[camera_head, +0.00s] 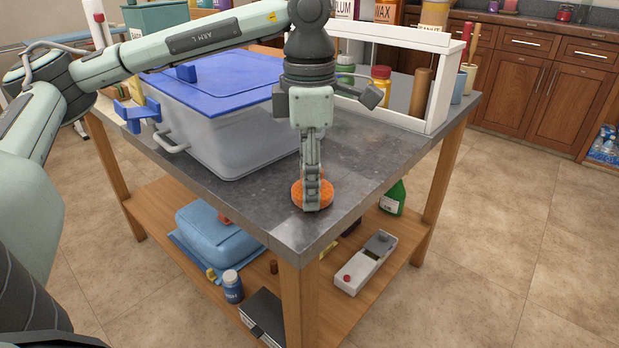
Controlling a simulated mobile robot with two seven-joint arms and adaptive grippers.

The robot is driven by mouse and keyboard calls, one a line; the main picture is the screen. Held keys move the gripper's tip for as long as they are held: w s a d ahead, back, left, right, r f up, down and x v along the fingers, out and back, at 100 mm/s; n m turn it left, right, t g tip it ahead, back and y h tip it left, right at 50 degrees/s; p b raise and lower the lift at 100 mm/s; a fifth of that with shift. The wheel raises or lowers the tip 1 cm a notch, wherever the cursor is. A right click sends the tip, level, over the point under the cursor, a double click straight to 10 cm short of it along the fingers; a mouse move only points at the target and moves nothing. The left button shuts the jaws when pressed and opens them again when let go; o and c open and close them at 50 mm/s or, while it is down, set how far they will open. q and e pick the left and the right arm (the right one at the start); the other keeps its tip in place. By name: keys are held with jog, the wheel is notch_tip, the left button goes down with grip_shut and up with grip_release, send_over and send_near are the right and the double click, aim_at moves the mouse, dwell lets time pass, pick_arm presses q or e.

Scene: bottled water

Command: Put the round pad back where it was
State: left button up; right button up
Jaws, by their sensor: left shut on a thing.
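The round pad (298,195) is orange and sits at the near corner of the grey table top (250,207). My left gripper (312,203) comes down over it from above and is shut on it, with its fingers covering the pad's middle. The pad appears at table-top height; I cannot tell whether it touches the surface. My right gripper is not in view.
A grey bin with a blue lid (225,80) stands just behind and left of the gripper. A white shelf unit (440,85) with bottles stands at the back right. The table's front edges are close to the pad. The lower shelf (165,205) holds several items.

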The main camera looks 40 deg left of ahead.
pick_arm(q)
jog(key=shift+f, duration=0.1)
jog(key=o, duration=1.1)
jog(key=shift+o, duration=0.2)
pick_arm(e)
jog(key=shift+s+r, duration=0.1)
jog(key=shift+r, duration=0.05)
pick_arm(q)
jog(key=shift+r, duration=0.55)
notch_tip(320, 180, up, 9)
jog(key=shift+f+p, duration=0.1)
jog(key=shift+p, duration=0.3)
notch_tip(320, 180, up, 2)
jog(key=shift+p, duration=0.6)
jog(key=shift+r, duration=0.2)
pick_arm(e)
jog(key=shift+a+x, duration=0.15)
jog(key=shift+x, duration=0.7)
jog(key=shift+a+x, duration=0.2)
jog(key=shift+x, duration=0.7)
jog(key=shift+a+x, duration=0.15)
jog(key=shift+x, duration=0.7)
